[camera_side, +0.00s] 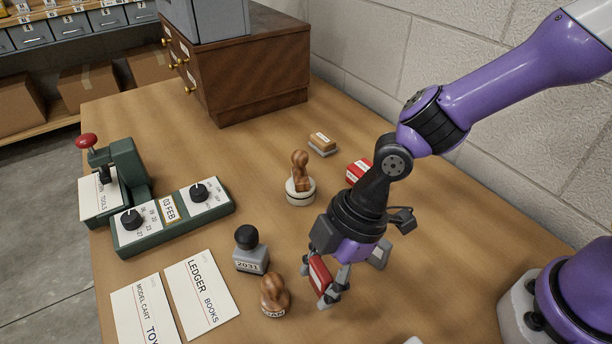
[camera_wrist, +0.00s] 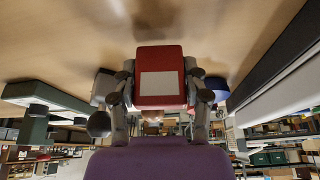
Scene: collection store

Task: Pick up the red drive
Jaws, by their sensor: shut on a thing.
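My gripper (camera_side: 338,285) is shut on a red block with a pale label, the red drive (camera_side: 319,274). In the side view it is held between the fingers, at the front middle of the table; I cannot tell its exact height above the wood. In the wrist view the red drive (camera_wrist: 160,62) sits between both fingers, its pale label facing the camera. A second red thing with a white label (camera_side: 358,170) lies on the table behind my gripper, partly hidden by my arm.
A wooden-handled stamp (camera_side: 274,296) and a black-knobbed 2031 stamp (camera_side: 249,252) stand left of my gripper. Another wooden-handled stamp (camera_side: 300,180) and a small block stamp (camera_side: 322,144) are behind. A green dial device (camera_side: 172,222) and cards (camera_side: 202,293) lie left.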

